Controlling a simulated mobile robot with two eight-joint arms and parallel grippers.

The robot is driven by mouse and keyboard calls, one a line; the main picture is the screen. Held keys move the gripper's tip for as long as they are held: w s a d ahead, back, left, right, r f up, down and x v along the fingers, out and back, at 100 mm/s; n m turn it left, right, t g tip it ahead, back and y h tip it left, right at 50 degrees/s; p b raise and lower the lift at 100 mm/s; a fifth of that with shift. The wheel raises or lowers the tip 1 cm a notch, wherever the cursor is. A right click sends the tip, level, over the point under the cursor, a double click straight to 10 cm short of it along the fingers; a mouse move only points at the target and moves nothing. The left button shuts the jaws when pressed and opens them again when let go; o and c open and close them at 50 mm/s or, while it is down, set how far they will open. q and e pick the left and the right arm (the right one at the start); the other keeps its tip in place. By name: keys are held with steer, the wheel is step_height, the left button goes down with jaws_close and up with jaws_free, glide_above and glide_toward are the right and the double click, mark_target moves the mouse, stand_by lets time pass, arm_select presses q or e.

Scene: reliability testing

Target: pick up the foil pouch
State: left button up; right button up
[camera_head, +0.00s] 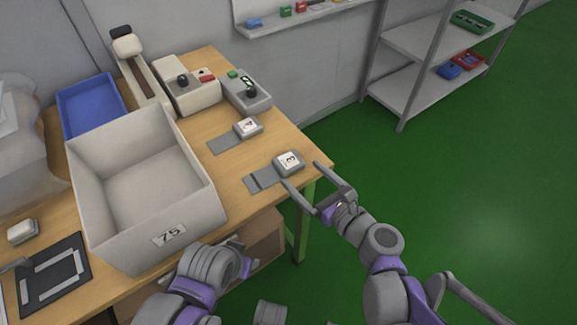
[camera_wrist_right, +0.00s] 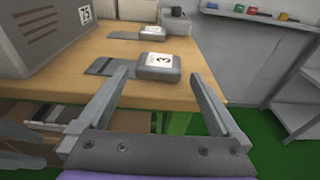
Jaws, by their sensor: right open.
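A small grey, rounded pack with a white label reading 3 (camera_head: 289,160) lies at the table's right corner, beside a flat grey strip (camera_head: 263,178). It also shows in the right wrist view (camera_wrist_right: 160,66). A similar grey pack labelled 4 (camera_head: 248,126) lies farther back. I cannot tell for sure which is the foil pouch. My right gripper (camera_head: 300,173) is open and empty at the table edge. In the right wrist view its fingers (camera_wrist_right: 158,74) point at the pack labelled 3, one to each side. My left gripper (camera_head: 242,264) is low by the table's front, its fingers unclear.
A large open box labelled 75 (camera_head: 199,170) fills the table's middle. A blue tray (camera_head: 90,88) and grey devices (camera_head: 190,97) stand behind. A dark mat (camera_head: 75,285) lies at left. A shelf rack (camera_head: 403,100) stands at the back right. The green floor to the right is clear.

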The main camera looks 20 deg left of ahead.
mark_target(282, 155)
steer(key=b+x, duration=0.1)
steer(key=x, duration=0.6)
steer(key=shift+w+a, duration=0.1)
steer(key=shift+a, duration=0.05)
steer(key=c, duration=1.1)
